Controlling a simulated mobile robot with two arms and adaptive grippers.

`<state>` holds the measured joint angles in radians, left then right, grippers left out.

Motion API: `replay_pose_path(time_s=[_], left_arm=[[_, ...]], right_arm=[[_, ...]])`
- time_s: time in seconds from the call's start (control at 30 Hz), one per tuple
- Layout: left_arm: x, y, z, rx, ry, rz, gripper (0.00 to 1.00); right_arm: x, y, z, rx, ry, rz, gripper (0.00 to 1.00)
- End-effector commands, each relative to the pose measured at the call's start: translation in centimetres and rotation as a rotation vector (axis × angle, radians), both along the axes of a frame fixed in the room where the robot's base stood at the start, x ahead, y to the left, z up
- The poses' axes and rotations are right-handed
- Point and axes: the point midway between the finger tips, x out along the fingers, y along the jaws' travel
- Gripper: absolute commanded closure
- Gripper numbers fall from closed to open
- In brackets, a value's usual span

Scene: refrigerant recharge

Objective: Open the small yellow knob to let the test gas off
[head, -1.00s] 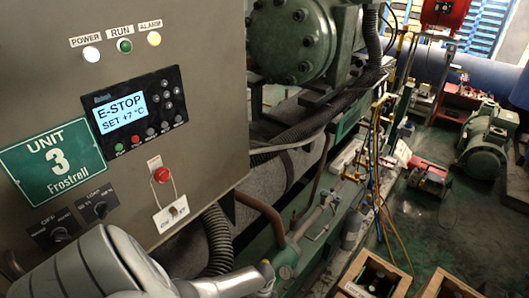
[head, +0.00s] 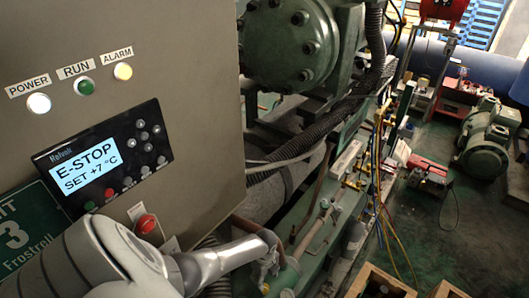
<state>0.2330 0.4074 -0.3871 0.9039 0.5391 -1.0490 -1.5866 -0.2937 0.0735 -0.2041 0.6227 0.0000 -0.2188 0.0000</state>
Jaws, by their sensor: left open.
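The small yellow knob cannot be picked out for certain. Small brass-yellow fittings (head: 352,184) sit on the pipework right of centre, near a bundle of hoses (head: 376,150) with yellow and blue lines. My left arm comes in from the lower left, in front of the control panel. My left gripper (head: 268,262) is at its end, small and dark, over the green pipework and left of the fittings. It is open, and I see nothing held in it. My right gripper is out of view.
The grey control panel (head: 200,100) fills the left side; its display (head: 92,168) reads E-STOP, SET +7 °C. A green compressor (head: 290,45) stands behind. Wooden crates (head: 385,282) stand at the bottom right. A green motor (head: 490,135) and a red-topped unit (head: 428,172) stand on the floor at right.

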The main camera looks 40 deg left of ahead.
Motion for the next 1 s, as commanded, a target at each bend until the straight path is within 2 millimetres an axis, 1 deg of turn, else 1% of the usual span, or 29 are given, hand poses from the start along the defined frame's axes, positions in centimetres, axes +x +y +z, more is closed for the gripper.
replay_pose_path(time_s=[0.03,0.1,0.17,0.23,0.33,0.5,0.6,0.77,1.0], left_arm=[[0.0,0.0,-1.0,0.0,0.0,0.001,0.49],[0.0,0.0,-1.9,0.0,0.0,0.001,0.49],[0.0,0.0,-2.7,0.0,0.0,0.002,0.49],[0.0,0.0,-3.7,0.0,0.0,0.002,0.49],[0.0,0.0,-5.0,0.0,0.0,0.001,0.49],[0.0,0.0,-7.2,0.0,0.0,0.001,0.49],[0.0,0.1,-8.4,0.0,0.0,0.001,0.49],[0.1,0.1,-9.4,0.001,-0.001,0.001,0.49],[0.1,0.1,-9.5,0.001,-0.001,0.001,0.49]], right_arm=[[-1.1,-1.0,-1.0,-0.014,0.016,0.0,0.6],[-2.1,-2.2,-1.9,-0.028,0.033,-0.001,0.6],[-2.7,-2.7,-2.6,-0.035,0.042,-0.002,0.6],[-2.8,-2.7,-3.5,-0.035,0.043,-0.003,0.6],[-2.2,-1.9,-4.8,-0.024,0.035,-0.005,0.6],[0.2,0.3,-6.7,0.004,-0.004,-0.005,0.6],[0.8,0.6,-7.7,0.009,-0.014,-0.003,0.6],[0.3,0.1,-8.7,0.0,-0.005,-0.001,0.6],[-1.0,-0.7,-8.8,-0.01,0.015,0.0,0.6]])
